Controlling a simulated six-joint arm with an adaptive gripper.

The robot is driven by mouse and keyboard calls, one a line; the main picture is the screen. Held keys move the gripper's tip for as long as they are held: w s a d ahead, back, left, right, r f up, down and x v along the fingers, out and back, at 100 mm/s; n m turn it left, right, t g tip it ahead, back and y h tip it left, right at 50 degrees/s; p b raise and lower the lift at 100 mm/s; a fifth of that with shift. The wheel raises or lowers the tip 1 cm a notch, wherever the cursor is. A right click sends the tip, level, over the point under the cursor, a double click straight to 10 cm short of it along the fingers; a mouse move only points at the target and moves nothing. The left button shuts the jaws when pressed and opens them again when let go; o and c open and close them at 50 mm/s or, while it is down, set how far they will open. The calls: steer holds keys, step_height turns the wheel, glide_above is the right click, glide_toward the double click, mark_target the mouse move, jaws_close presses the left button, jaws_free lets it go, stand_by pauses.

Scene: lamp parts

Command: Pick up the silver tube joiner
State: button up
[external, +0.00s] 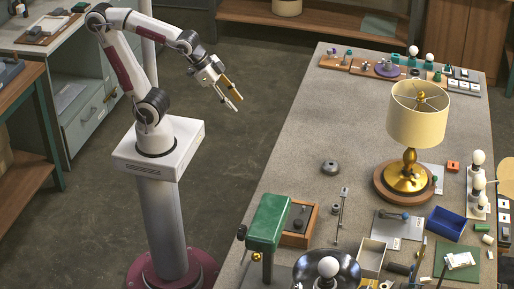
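My gripper (238,103) is raised to the left of the table, over the floor. Its two fingers are apart, and I see nothing between them. I cannot pick out the silver tube joiner for sure at this size. A thin silver rod-like part (341,211) lies on the table right of the green tool, and may or may not be it. A round grey metal piece (330,167) sits on the bare middle of the table. My gripper is well apart from both.
The grey table (300,140) is clear in its left and middle parts. A lamp with a cream shade (417,115) stands at the right. A green tool (267,222), a blue bin (446,223) and a dark bowl with a bulb (328,267) crowd the near end. Small parts line the far edge.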

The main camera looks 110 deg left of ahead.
steer(key=w+f+m+t+h, duration=0.1)
steer(key=w+f+m+t, duration=0.1)
steer(key=w, duration=1)
steer(key=w+f+m+t, duration=0.1)
steer(key=w+f, duration=0.2)
steer(key=w, duration=1)
steer(key=m+t+h, duration=0.1)
steer(key=m+h, duration=0.3)
steer(key=h, duration=0.3)
glide_toward(339, 213)
steer(key=shift+w+a+r, duration=0.2)
steer(key=shift+a+r, duration=0.05)
steer(key=shift+a, duration=0.2)
steer(key=shift+w+a+r, duration=0.2)
steer(key=shift+a, duration=0.25)
steer(key=shift+d+f+h, duration=0.35)
steer(key=shift+f+h, duration=0.05)
steer(key=shift+f, duration=0.05)
steer(key=shift+x, duration=1.25)
